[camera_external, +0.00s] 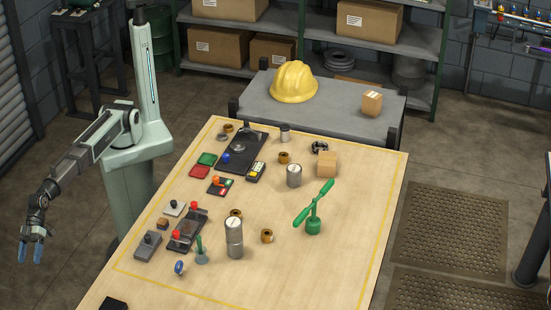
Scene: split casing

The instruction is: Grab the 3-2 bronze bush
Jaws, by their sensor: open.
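Several small bronze-brown bushes lie on the wooden table (330,265). One bush (267,236) is right of the tall grey cylinder (234,238), and another bush (236,214) is partly hidden behind that cylinder. A third bush (284,157) is near the shorter grey cylinder (294,176), and one more bush (228,128) is at the far left corner. No markings are readable, so I cannot tell which is 3-2. My gripper (31,254) hangs open and empty, with blue fingertips pointing down, left of the table and away from all bushes.
A green propeller-like part (314,208) stands upright right of the tall cylinder. Dark plates (243,152), small boxes and a cardboard box (326,164) crowd the table's middle and back. The right and front areas are mostly clear. A yellow helmet (294,82) rests on a grey bench behind.

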